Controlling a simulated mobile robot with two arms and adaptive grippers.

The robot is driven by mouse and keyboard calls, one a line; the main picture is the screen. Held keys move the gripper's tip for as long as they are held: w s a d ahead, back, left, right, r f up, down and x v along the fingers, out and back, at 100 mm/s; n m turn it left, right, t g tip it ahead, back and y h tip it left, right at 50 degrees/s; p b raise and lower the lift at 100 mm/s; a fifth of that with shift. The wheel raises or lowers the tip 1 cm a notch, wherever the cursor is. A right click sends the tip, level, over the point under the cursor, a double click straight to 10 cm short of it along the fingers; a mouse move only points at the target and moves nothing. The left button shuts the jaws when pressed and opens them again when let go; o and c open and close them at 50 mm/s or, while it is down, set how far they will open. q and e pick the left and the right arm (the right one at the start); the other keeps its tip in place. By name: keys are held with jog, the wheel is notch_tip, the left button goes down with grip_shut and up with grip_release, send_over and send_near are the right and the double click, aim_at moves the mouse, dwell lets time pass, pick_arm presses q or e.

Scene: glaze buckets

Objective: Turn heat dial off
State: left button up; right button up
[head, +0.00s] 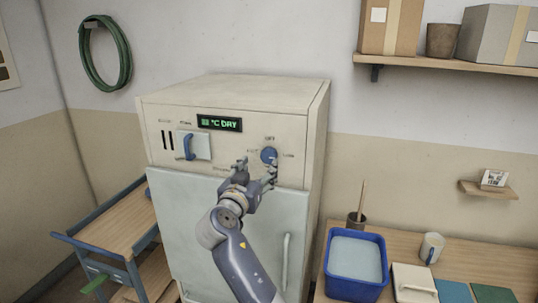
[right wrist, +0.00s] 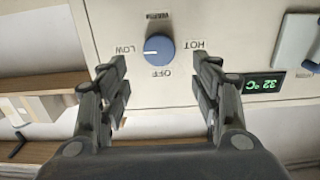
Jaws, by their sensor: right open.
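The round blue heat dial (head: 269,155) is on the upper right front of the cream cabinet (head: 225,90). In the right wrist view, the dial (right wrist: 160,48) appears upside down, with labels LOW, WARM, HOT and OFF around it. Its white mark points left in the picture, towards LOW. My right gripper (head: 257,169) is in front of the cabinet panel, just below and left of the dial. In the right wrist view, its open fingers (right wrist: 162,88) are spread on either side below the dial, apart from it. My left gripper is out of view.
A blue lever (head: 188,147) on a pale plate and a lit green display (head: 219,123) are on the same panel. A wooden-topped cart (head: 112,226) stands left. A table at right holds a blue tub (head: 333,284) and a mug (head: 432,246). A shelf (head: 450,66) hangs above.

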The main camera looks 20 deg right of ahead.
aim_at(268, 156)
jog(key=p+x, duration=0.2)
jog(key=x, duration=0.4)
jog(key=shift+w+d+r, duration=0.2)
jog(key=shift+d, duration=0.05)
jog(key=shift+w+d+f+p, duration=0.2)
jog(key=shift+w+d+p, duration=0.3)
jog(key=shift+w, duration=0.2)
jog(key=shift+c, duration=0.5)
jog(key=c, duration=0.9)
